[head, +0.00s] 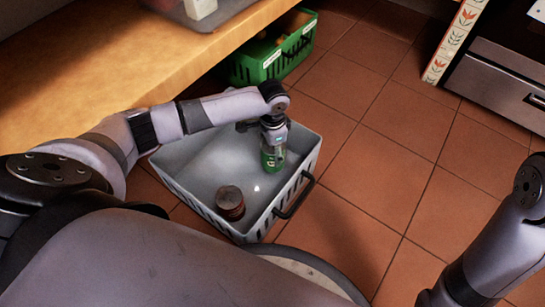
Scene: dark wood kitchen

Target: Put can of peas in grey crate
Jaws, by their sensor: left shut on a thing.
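The can of peas (271,158) is green and upright, inside the outline of the grey crate (190,172). My left gripper (272,138) is shut on the can from above. I cannot tell whether the can touches the crate floor. The crate stands on the tiled floor with a black handle (294,196) on its right side. A brown, rusty-looking can (230,203) stands in the crate near its front corner. My right arm comes in at the lower right, but its gripper is out of view.
A green crate (265,60) with things in it stands behind, beside the wooden counter (110,70). A clear container (205,12) sits on the counter. A metal-fronted appliance (505,80) is at the right. The tiled floor (400,165) right of the grey crate is clear.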

